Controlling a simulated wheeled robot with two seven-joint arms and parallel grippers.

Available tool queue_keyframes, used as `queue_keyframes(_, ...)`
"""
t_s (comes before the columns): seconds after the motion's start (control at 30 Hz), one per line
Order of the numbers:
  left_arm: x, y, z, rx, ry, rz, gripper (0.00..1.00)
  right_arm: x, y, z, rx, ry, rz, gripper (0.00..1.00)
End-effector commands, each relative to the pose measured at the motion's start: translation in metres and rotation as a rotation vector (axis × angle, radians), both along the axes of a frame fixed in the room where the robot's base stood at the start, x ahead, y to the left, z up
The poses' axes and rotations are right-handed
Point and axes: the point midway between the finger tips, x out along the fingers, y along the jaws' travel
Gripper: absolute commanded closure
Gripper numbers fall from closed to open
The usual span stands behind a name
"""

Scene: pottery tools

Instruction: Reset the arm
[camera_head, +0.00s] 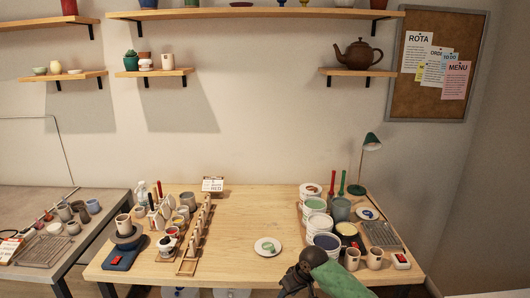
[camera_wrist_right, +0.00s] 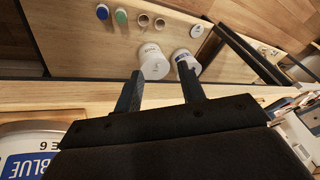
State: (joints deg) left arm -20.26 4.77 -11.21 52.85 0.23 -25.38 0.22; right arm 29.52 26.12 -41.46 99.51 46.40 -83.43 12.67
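My right arm (camera_head: 335,281) with a green cover comes in at the bottom of the head view. Its dark gripper (camera_head: 292,280) is at the table's front edge, below the small white plate (camera_head: 268,246). In the right wrist view the two fingers of my right gripper (camera_wrist_right: 162,82) stand apart with nothing between them. My left arm and left gripper are not in the head view.
The wooden table (camera_head: 240,225) is clear in the middle. Pots and tools crowd its left; tubs (camera_head: 323,224), mugs (camera_head: 375,258) and a green lamp (camera_head: 370,142) fill its right. A tub marked BLUE (camera_wrist_right: 30,155) is close in the wrist view.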

Motion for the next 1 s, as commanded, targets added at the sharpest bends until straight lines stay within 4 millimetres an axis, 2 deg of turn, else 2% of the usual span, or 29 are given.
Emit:
queue_keyframes(0.03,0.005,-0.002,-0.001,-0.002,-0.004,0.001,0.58,-0.006,0.001,-0.028,0.010,0.005,-0.019,0.60)
queue_keyframes(0.27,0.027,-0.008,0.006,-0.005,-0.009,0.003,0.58,-0.030,-0.006,-0.128,0.033,-0.009,-0.107,0.60)
queue_keyframes(0.43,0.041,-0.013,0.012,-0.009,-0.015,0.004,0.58,-0.059,-0.017,-0.204,0.031,-0.013,-0.170,0.60)
queue_keyframes(0.57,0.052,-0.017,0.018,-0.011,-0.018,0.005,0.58,-0.091,-0.028,-0.263,0.018,-0.010,-0.216,0.60)
queue_keyframes(0.77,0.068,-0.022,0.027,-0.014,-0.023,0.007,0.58,-0.153,-0.047,-0.353,-0.019,-0.002,-0.276,0.60)
queue_keyframes(0.87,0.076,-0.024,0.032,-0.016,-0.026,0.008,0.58,-0.192,-0.057,-0.396,-0.044,0.007,-0.301,0.60)
queue_keyframes(1.0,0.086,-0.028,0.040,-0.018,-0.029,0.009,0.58,-0.254,-0.073,-0.454,-0.087,0.024,-0.330,0.60)
